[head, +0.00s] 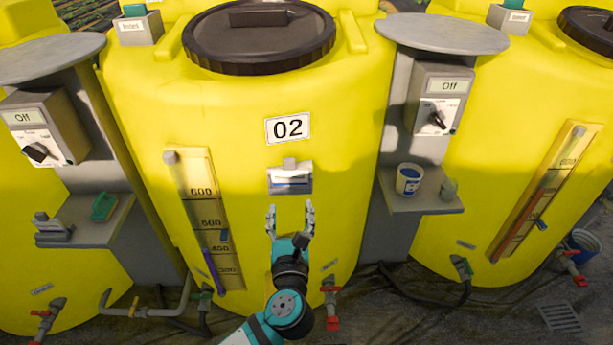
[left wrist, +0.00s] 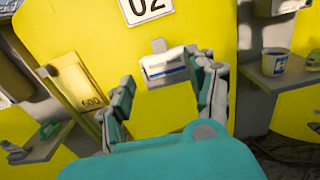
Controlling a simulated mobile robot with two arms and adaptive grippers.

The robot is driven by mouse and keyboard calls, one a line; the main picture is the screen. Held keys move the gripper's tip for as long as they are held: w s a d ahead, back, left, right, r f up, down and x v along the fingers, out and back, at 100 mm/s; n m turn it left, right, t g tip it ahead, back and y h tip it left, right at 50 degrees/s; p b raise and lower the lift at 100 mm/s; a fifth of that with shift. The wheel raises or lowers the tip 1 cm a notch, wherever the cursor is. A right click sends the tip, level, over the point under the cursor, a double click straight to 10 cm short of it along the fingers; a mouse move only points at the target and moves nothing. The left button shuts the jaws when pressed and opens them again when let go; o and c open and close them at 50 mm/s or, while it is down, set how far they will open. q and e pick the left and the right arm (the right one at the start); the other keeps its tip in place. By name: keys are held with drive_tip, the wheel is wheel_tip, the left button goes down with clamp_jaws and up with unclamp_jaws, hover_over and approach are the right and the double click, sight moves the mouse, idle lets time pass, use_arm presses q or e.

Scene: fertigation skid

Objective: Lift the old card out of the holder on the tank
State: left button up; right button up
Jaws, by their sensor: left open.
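The card holder (head: 290,188) is a small grey holder on the front of the yellow tank (head: 340,120), under the "02" label. A white card with a blue band (head: 289,174) sits in it, with a small grey tab at its top. In the left wrist view the card (left wrist: 165,62) shows ahead, just beyond the fingertips. My left gripper (head: 290,212) is open and empty, just below the holder in the head view, fingers pointing at it. It also shows in the left wrist view (left wrist: 168,92). My right gripper is not in view.
Control boxes marked "Off" (head: 438,105) stand on posts at both sides. The right shelf (head: 425,203) holds a white and blue cup (head: 409,179); the left shelf (head: 100,232) holds a green item (head: 104,206). A level gauge (head: 200,185) is left of the holder. Pipes and valves run below.

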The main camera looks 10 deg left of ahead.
use_arm(q)
approach(289, 162)
drive_tip(key=x, duration=0.2)
drive_tip(key=f+p+x, duration=0.1)
drive_tip(key=x, duration=0.1)
drive_tip(key=shift+w+a, duration=0.15)
drive_tip(key=shift+w, duration=0.2)
drive_tip(key=shift+w+a+r+p, duration=0.1)
drive_tip(key=shift+w+r+p, duration=0.15)
drive_tip(key=shift+w+p, duration=0.1)
drive_tip(key=x, duration=0.3)
drive_tip(key=shift+w+r+p, duration=0.25)
drive_tip(key=shift+w+p, duration=0.05)
drive_tip(key=shift+w+a+f, duration=0.1)
drive_tip(key=shift+w, duration=0.35)
drive_tip(key=shift+s, duration=0.1)
drive_tip(key=c, duration=1.1)
clamp_jaws()
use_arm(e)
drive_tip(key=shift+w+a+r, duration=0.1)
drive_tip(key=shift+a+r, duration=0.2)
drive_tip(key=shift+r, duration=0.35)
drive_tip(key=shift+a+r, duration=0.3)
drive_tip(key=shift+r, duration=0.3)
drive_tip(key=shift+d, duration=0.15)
